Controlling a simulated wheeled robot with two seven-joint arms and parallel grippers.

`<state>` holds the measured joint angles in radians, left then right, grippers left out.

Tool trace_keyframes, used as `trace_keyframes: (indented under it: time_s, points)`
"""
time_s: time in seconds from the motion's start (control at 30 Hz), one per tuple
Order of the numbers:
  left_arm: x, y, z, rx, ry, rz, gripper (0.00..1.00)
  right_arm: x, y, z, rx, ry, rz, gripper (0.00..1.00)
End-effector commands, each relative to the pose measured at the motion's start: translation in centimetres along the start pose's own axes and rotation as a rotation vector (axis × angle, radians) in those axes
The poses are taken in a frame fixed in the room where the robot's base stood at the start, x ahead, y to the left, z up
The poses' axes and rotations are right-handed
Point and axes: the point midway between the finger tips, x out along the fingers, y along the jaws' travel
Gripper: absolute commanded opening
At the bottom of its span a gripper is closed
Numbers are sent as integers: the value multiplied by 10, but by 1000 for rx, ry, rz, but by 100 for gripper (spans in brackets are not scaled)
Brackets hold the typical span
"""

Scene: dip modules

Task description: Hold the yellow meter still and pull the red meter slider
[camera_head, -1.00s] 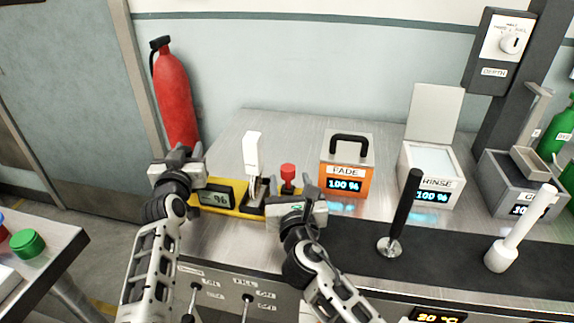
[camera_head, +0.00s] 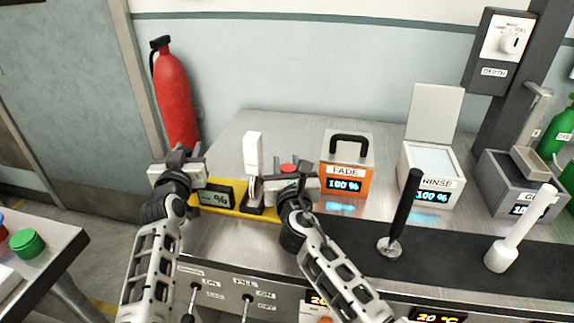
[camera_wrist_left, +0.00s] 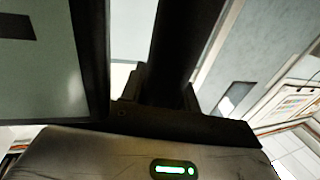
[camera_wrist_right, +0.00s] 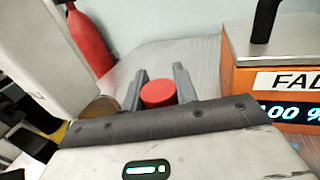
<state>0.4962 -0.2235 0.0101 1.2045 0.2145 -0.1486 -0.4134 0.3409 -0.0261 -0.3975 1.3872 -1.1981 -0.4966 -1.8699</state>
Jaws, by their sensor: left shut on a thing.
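The yellow meter (camera_head: 230,210) with a small dark percent display (camera_head: 215,196) lies at the left of the steel bench. My left gripper (camera_head: 182,160) is at its left end, shut on it. The red slider knob (camera_head: 288,168) shows just behind my right gripper (camera_head: 303,172). In the right wrist view the red knob (camera_wrist_right: 158,94) is between the two fingers (camera_wrist_right: 160,88), which stand apart on either side of it. I see a gap beside at least one finger. The lower part of the slider is hidden by the gripper.
A white upright part (camera_head: 252,152) stands on the meter between my grippers. The orange FADE box (camera_head: 345,182) is close to the right of my right gripper. A black lever (camera_head: 404,215) and the RINSE box (camera_head: 432,190) are further right. A red extinguisher (camera_head: 174,95) stands behind.

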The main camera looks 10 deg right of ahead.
Motion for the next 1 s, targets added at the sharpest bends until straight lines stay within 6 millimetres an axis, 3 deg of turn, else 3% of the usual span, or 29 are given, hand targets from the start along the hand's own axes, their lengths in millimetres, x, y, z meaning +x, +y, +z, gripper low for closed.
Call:
trace_keyframes:
  time_s: [0.13,0.4,0.73,0.77,0.8,0.83,1.0]
  points:
    - [0,0,0,0,0,0,12,-11,3,-1,0,0,0,0]
    - [0,0,0,0,0,0,12,-55,18,-1,-1,1,1,0]
    - [0,-1,0,0,0,-1,12,-58,19,0,0,0,0,0]
    - [0,-1,0,0,0,-1,12,-58,19,0,0,0,0,34]
    - [0,-1,0,0,0,-1,12,-58,19,0,0,0,0,45]
    - [0,-1,0,0,0,-1,12,-58,19,0,0,0,0,51]
    - [0,-1,0,0,0,-1,12,-58,19,0,0,0,0,51]
